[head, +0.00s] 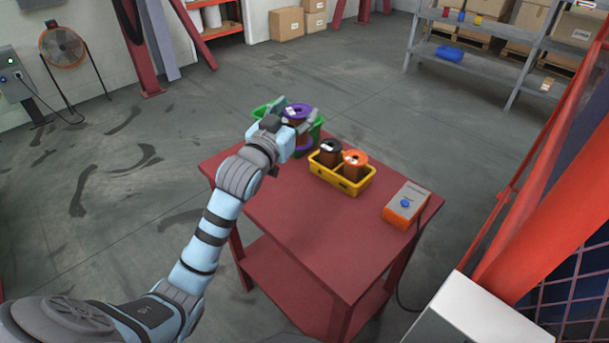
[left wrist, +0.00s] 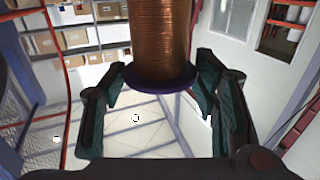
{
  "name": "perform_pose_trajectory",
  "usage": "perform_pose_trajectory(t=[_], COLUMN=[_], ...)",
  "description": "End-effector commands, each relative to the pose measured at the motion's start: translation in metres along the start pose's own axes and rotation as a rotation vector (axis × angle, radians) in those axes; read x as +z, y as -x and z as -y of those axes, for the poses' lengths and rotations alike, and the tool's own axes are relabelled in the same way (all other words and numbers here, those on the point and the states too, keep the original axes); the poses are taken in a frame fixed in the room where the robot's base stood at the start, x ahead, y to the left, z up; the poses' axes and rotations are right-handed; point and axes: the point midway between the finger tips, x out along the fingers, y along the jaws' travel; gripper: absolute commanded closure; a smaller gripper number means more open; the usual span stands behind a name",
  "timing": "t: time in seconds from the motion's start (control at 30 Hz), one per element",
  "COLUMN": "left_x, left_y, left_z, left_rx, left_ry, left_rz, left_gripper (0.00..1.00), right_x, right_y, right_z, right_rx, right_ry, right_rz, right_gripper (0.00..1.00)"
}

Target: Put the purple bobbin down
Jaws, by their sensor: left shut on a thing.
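The purple bobbin (head: 298,111) has purple flanges and copper-brown wire, and stands roughly upright at the far left corner of the red table. My left gripper (head: 293,117) is shut on it. In the left wrist view the bobbin's copper winding (left wrist: 161,35) and a purple flange (left wrist: 160,84) show between the two fingers. A green crate (head: 259,111) is at the same corner, partly hidden by the gripper and bobbin. I cannot tell whether the bobbin touches the crate or hangs above it. My right gripper is out of view.
On the red table (head: 300,226), a yellow crate (head: 348,187) holds a black bobbin (head: 330,149) and an orange bobbin (head: 355,158), close to the right of the gripper. An orange and grey box with a blue button (head: 405,203) sits at the right. The table's near part is clear.

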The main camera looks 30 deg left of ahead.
Motion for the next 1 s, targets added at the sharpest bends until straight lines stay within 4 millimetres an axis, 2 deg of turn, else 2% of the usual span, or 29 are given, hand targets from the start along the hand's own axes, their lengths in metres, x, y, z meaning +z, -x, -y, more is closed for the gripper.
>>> perform_pose_trajectory(t=[0.03, 0.1, 0.2, 0.3, 0.4, 0.6, 0.93, 0.97, 1.0], left_x=[0.027, 0.056, 0.092, 0.113, 0.125, 0.162, 0.164, 0.166, 0.165], left_y=[0.001, 0.001, 0.001, 0.001, 0.001, 0.001, 0.001, 0.001, 0.001], left_z=[-0.001, -0.001, -0.001, -0.001, -0.001, -0.001, -0.001, -0.001, -0.001], left_rx=[0.001, 0.000, 0.001, 0.001, 0.001, 0.001, 0.002, 0.002, 0.002], left_ry=[0.002, 0.001, 0.002, 0.000, 0.001, 0.001, 0.000, 0.000, 0.000], left_rz=[0.007, 0.005, 0.004, 0.000, -0.002, -0.001, -0.004, -0.002, -0.002], left_gripper=[0.83, 0.83, 0.83, 0.83, 0.83, 0.83, 0.83, 0.44, 0.37], right_x=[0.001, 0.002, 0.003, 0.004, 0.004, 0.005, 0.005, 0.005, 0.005], right_y=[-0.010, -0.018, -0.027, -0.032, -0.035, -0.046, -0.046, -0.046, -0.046], right_z=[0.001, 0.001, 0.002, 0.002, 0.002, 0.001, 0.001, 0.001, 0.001], right_rx=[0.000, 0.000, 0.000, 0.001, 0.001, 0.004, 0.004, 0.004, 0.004], right_ry=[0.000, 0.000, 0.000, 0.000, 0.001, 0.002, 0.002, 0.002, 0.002], right_rz=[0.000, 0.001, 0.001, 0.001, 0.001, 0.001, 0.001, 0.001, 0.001], right_gripper=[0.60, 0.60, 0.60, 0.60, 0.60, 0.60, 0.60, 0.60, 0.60])
